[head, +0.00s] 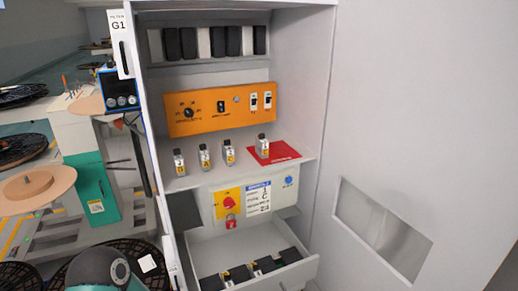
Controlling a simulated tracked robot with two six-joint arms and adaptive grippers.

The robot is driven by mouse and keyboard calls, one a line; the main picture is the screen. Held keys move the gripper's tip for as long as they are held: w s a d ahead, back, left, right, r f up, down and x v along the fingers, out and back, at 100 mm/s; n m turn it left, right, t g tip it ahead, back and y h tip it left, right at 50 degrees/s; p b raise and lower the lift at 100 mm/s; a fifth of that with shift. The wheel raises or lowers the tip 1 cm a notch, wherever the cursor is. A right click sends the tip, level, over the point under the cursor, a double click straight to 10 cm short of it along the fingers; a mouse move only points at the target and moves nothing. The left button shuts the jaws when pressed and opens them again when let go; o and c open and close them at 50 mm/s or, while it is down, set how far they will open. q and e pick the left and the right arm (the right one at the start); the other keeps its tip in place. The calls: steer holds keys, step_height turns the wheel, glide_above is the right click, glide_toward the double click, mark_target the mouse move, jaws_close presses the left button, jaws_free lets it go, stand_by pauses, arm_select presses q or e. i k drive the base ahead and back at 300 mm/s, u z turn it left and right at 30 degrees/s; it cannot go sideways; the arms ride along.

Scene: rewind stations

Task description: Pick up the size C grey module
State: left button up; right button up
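Several small upright grey modules with yellow letter labels stand in the open cabinet. Three stand on the bare shelf (190,182): the left one (179,162) seems to read B and the middle one (204,157) A. The letter on the right one (229,153) is too small to be sure of; it may be C. Another grey module (263,146) stands on a red mat (286,152), its letter unclear. A card (258,198) below the shelf shows a large C among its lines. Neither of my grippers is in view.
An orange switch panel (210,122) is behind the modules; a row of dark blocks (219,42) is above. A red padlock (232,222) hangs below. An open drawer (300,274) with dark blocks juts out underneath. The cabinet door (430,110) stands open at right.

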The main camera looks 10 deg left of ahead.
mark_target(228, 150)
steer(key=u, duration=0.2)
steer(key=i, duration=1.05)
steer(key=u, duration=0.85)
